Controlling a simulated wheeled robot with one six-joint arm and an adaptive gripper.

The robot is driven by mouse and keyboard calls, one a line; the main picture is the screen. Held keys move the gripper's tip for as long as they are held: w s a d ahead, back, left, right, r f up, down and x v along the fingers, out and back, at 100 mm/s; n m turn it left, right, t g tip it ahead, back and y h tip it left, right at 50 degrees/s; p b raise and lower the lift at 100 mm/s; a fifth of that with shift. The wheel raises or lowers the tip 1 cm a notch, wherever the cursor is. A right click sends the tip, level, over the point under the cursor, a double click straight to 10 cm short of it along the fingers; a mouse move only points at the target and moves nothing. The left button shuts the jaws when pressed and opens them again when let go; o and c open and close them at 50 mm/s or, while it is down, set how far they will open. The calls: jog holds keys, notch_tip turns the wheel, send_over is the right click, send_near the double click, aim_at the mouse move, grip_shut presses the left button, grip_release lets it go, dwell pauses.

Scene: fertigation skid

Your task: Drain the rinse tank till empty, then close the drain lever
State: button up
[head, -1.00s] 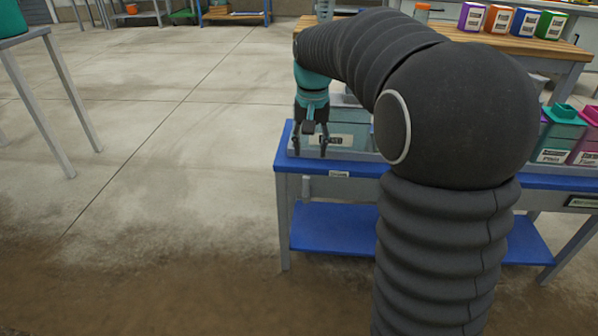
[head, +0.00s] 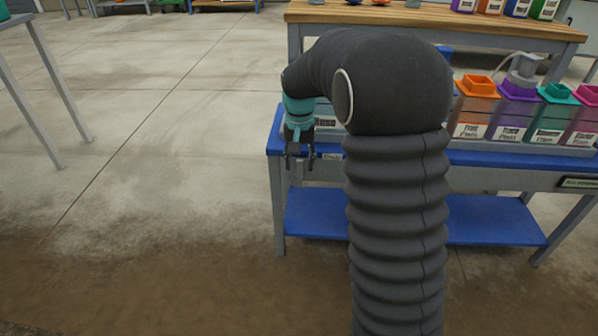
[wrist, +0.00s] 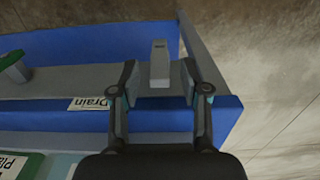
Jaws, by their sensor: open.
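My gripper (head: 300,163) hangs at the front left corner of the blue bench, fingers pointing down. In the wrist view my gripper (wrist: 160,82) is open, with one fingertip on either side of a grey bar (wrist: 159,62), which looks like the drain lever; I cannot tell whether they touch it. The Drain label (wrist: 90,103) is on the bench's blue edge left of it, and it shows small in the head view (head: 333,157). The rinse tank (head: 325,122) is mostly hidden behind my arm; only part of its label shows. Its water level is not visible.
The blue bench (head: 500,160) carries several coloured containers at right, including an orange-lidded one (head: 475,108). A green-handled part (wrist: 14,68) is at the wrist view's left. A wooden-topped table (head: 470,27) stands behind. The floor left of the bench is clear.

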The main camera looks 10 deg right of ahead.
aim_at(300, 170)
jog(key=shift+f, duration=1.45)
grip_shut()
